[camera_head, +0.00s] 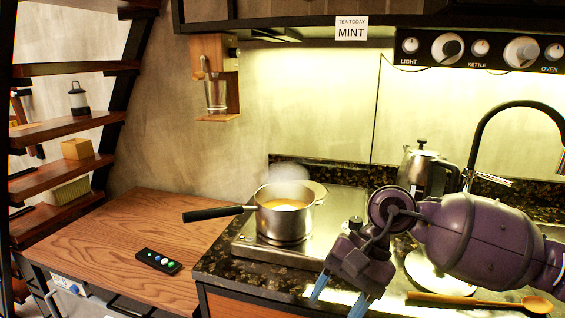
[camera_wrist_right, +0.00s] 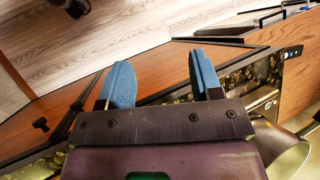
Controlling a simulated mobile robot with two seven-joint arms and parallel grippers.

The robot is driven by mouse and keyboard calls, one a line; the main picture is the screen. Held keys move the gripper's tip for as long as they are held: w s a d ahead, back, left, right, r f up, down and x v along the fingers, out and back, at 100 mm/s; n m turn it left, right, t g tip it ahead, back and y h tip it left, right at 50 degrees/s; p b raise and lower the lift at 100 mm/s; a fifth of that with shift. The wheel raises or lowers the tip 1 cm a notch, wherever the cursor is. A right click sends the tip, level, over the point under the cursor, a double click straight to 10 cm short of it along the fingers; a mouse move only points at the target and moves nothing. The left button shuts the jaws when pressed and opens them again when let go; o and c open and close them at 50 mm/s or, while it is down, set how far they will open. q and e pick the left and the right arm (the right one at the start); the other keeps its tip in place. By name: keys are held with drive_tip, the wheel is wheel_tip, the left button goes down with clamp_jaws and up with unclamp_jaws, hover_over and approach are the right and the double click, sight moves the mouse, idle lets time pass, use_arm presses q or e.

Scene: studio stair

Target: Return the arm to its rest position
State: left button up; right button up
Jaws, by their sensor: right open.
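My right gripper (camera_head: 340,297) hangs in front of the counter's front edge in the head view, its blue fingers pointing down. In the right wrist view my gripper (camera_wrist_right: 161,72) shows its two blue fingers well apart with nothing between them. My purple right arm reaches in from the right, over the dark stone counter (camera_head: 220,262). My left gripper is not in view.
A steaming pot (camera_head: 284,222) with yellowish contents stands on the hob (camera_head: 250,243), its handle pointing left. A kettle (camera_head: 422,170) stands behind my arm. A wooden spoon (camera_head: 480,302) lies at the front right.

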drive_tip(key=s+a+m+g+y, duration=0.2)
drive_tip(key=s+a+m+y, duration=0.3)
drive_tip(key=a+m+y, duration=0.15)
drive_tip(key=d+f+n+t+h+p, duration=0.1)
drive_tip(key=d+f+n+t+h, duration=0.1)
drive_tip(key=d+f+n+t, duration=0.8)
drive_tip(key=d+f+n+t+h+p, duration=0.25)
drive_tip(key=d+n+t, duration=0.25)
drive_tip(key=n+t, duration=0.95)
drive_tip(key=s+d+f+m+g+h, duration=0.4)
drive_tip(key=s+d+f+m, duration=0.1)
drive_tip(key=s+f, duration=0.3)
drive_tip(key=s+d+f+m+g+h, duration=0.3)
drive_tip(key=s+d+f+m+h, duration=0.1)
drive_tip(key=s+f+m, duration=0.3)
drive_tip(key=shift+s+d+f+m+g, duration=0.35)
drive_tip(key=shift+d+m, duration=0.05)
drive_tip(key=shift+d, duration=0.2)
